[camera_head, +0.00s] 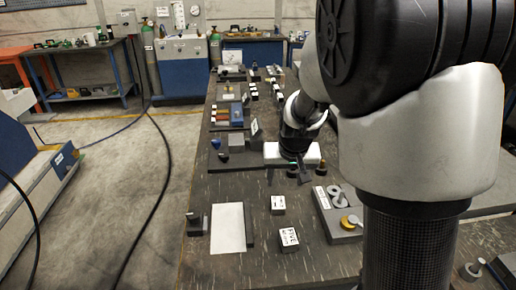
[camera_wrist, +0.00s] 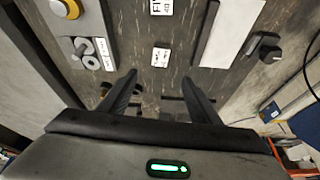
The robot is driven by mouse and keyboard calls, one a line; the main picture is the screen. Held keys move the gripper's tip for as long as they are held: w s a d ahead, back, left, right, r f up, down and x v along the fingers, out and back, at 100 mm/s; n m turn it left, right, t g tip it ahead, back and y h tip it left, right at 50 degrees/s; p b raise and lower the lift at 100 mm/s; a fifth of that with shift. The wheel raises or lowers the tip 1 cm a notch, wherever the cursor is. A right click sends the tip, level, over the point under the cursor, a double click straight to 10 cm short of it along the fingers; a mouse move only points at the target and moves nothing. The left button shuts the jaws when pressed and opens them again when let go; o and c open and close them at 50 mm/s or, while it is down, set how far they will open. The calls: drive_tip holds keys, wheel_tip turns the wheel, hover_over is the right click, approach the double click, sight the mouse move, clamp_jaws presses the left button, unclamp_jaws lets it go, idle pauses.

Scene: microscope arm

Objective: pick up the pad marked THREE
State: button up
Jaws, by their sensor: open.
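A small grey block with a white label (camera_head: 278,204) lies on the dark table in front of my gripper. Its lettering is too small to read, so I cannot tell whether it is the pad marked THREE. In the wrist view this labelled block (camera_wrist: 160,57) sits just beyond the fingertips, roughly centred between them. A larger block that seems marked FIVE (camera_head: 288,240) lies nearer the camera; it also shows at the top of the wrist view (camera_wrist: 161,7). My gripper (camera_head: 302,172) is open and empty above the table, and its two fingers (camera_wrist: 160,78) are spread apart.
A white plate (camera_head: 228,228) lies left of the blocks, with a dark knob (camera_head: 195,222) beside it. A grey fixture (camera_head: 338,212) with metal rings and a yellow-based knob stands to the right. Bare table surrounds the small labelled block.

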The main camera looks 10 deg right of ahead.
drive_tip(key=b, duration=0.2)
hover_over(278, 203)
drive_tip(key=s, duration=0.2)
drive_tip(key=f, duration=1.2)
drive_tip(key=shift+s+d, duration=0.15)
drive_tip(key=shift+d, duration=0.1)
drive_tip(key=x, duration=0.2)
drive_tip(key=b+x, duration=0.1)
drive_tip(key=x, duration=0.2)
drive_tip(key=shift+a+f, duration=0.15)
drive_tip(key=shift+a, duration=0.1)
clamp_jaws()
